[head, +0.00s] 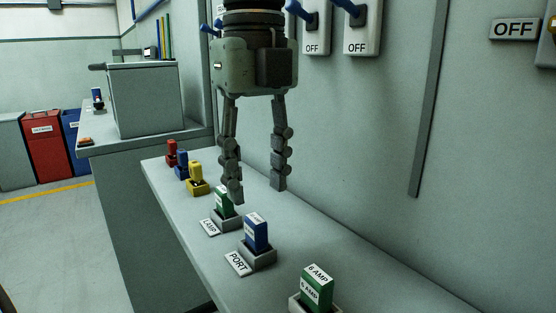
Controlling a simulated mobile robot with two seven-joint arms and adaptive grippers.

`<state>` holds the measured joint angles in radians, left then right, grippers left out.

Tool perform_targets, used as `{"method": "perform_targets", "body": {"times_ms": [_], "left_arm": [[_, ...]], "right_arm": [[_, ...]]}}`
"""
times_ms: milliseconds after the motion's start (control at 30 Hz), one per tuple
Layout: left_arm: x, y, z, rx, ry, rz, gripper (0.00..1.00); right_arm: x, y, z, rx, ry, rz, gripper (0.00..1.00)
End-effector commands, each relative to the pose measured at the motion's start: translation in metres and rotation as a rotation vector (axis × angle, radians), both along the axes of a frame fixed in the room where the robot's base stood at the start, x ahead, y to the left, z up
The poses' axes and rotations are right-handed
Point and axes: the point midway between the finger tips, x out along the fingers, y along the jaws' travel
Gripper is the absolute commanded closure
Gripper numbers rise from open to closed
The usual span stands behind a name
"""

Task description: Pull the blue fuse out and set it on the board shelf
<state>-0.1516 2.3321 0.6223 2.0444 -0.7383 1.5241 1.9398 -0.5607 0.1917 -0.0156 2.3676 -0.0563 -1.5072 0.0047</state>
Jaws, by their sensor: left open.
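The blue fuse (257,233) stands upright in a grey socket (262,258) behind a label reading PORT (238,263). The socket is on the long grey board shelf (320,245) along the wall. My left gripper (257,192) points down, open and empty, with its fingertips above the blue fuse in the picture and apart from it. One finger covers part of a green fuse (221,208) in the socket labelled LAMP (210,227). My right gripper is not in view.
Another green fuse (317,285), marked 6 AMP, stands nearer. Small red (171,152), blue (182,164) and yellow (195,174) pieces stand farther along the shelf. OFF switches (362,30) are on the wall. The shelf right of the blue fuse is bare.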

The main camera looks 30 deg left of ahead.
Motion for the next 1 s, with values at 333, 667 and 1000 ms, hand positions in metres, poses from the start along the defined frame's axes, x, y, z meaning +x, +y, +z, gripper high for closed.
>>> {"method": "perform_targets", "body": {"times_ms": [333, 667, 1000], "left_arm": [[-0.001, 0.0, -0.052, -0.004, 0.004, -0.001, 0.59], [0.0, 0.0, -0.074, -0.005, -0.001, 0.002, 0.59], [0.0, 0.0, -0.074, -0.005, -0.001, 0.001, 0.75]], "right_arm": [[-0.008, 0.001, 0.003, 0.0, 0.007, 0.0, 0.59], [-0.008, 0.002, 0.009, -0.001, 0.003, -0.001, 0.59], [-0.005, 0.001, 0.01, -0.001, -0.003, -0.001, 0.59]]}}
